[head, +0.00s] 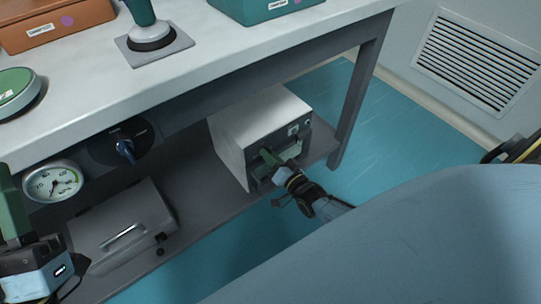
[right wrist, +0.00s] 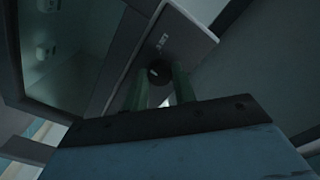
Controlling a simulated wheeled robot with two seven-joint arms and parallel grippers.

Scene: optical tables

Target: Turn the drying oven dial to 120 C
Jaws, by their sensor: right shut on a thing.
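The drying oven (head: 235,140), a white box with a dark front, stands on the low shelf under the table. My right gripper (head: 270,158) is at its front panel, and its green fingers hide part of that panel. In the right wrist view a round black dial (right wrist: 158,72) sits on the dark panel between the two green fingertips (right wrist: 160,84). My right gripper is shut on this dial. The dial's marks are too small and dark to read. My left gripper (head: 15,215) is at the lower left, partly cut off, and its opening cannot be made out.
A grey case (head: 120,235) lies on the shelf left of the oven. A round gauge (head: 53,182) and a black disc with a blue knob (head: 124,146) are under the tabletop edge. A table leg (head: 357,95) stands right of the oven. Blue floor (head: 335,110) is clear there.

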